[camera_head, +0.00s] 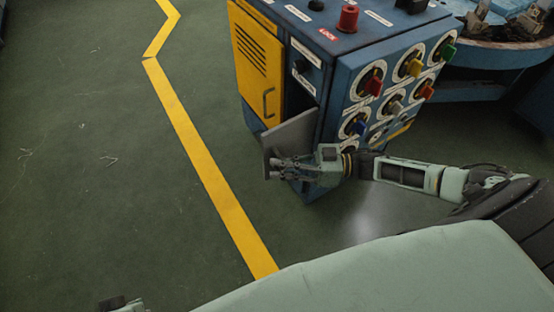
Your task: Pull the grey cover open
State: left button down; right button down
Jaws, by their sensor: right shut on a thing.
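The grey cover (294,131) is a flat panel on the front of the blue cabinet, below a small white label. It stands out at an angle from the cabinet face, with a dark gap showing above it. My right gripper (274,168) reaches in from the right and is shut at the cover's outer, lower edge. The fingers hide the exact spot they hold. A small dark and pale green part at the bottom left edge looks like my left gripper (118,303); it is mostly cut off, so its jaws cannot be read.
The blue cabinet (340,62) has a yellow door (257,62) with a handle left of the cover. Coloured knobs line its right side and a red button (348,18) sits on top. A blue round table (500,55) stands behind right. Green floor left of the cabinet is clear.

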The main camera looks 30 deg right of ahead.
jog(key=shift+d, duration=0.15)
jog(key=c, duration=2.1)
grip_release()
jog(key=v, duration=1.2)
